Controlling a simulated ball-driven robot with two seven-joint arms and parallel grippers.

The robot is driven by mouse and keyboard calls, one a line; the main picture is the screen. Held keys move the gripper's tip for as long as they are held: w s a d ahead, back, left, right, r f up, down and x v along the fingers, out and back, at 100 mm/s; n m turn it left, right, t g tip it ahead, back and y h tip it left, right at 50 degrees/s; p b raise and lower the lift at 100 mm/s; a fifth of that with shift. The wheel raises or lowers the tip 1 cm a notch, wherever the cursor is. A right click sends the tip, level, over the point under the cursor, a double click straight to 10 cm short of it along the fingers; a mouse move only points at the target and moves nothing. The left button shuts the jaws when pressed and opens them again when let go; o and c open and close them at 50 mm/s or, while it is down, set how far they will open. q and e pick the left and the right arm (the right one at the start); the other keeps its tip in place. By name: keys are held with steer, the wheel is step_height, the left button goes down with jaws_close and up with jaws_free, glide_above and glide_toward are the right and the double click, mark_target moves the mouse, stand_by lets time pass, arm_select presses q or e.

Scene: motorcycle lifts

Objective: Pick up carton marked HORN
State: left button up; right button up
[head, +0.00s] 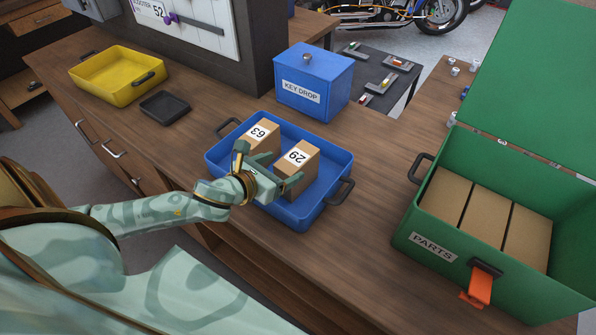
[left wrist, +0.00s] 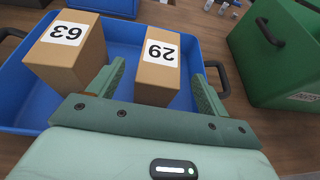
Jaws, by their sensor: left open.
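No carton that I see reads HORN. Two brown cartons stand in a blue tray (head: 336,213): one marked 63 (head: 261,137) and one marked 29 (head: 299,172). They also show in the left wrist view, carton 63 (left wrist: 66,62) at left and carton 29 (left wrist: 158,75) at centre. My left gripper (head: 267,168) is open at the tray's near side. In the left wrist view its fingers (left wrist: 157,82) lie on either side of the near part of carton 29; contact is unclear. Three brown cartons (head: 486,214) lie in a green PARTS box, no marks visible. My right gripper is out of view.
The green PARTS box (head: 433,248) has its lid raised, at right on the wooden bench. A blue KEY DROP box (head: 327,85) stands behind the tray. A yellow tray (head: 113,83) and small black tray (head: 165,107) are at left. Bare bench lies between blue tray and PARTS box.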

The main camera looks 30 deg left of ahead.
mark_target(295, 162)
arm_select(q)
steer(key=x, duration=0.6)
steer(key=shift+w+d+f+b, duration=0.1)
steer(key=shift+w+f+b, duration=0.1)
steer(key=shift+f+b, duration=0.2)
steer(key=shift+r, duration=0.1)
steer(key=c, duration=1.2)
